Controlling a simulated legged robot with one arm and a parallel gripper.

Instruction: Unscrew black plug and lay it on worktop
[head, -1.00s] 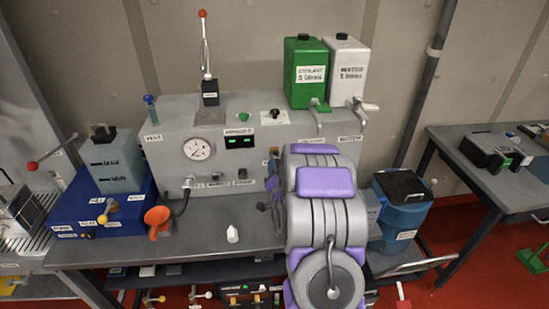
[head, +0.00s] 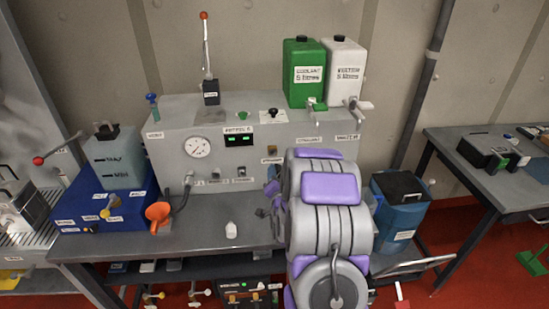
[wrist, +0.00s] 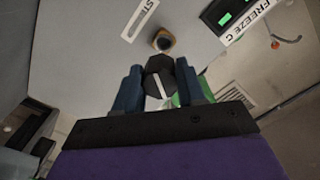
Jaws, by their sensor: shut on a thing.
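The black plug (wrist: 159,78), a dark round cap with a white line across its face, sits between the two blue fingers of my gripper (wrist: 160,88) in the wrist view. My gripper is shut on it. A round brass-rimmed port (wrist: 163,40) with a dark centre is on the grey panel just beyond the plug, and the two look apart. In the head view my gripper (head: 271,188) is in front of the grey cabinet's lower right face, mostly hidden by my arm. The plug cannot be made out there. The worktop (head: 205,246) is the grey surface below.
The blue box (head: 100,203) is at far left and a blue bin (head: 400,212) at right. The worktop around the bottle is clear.

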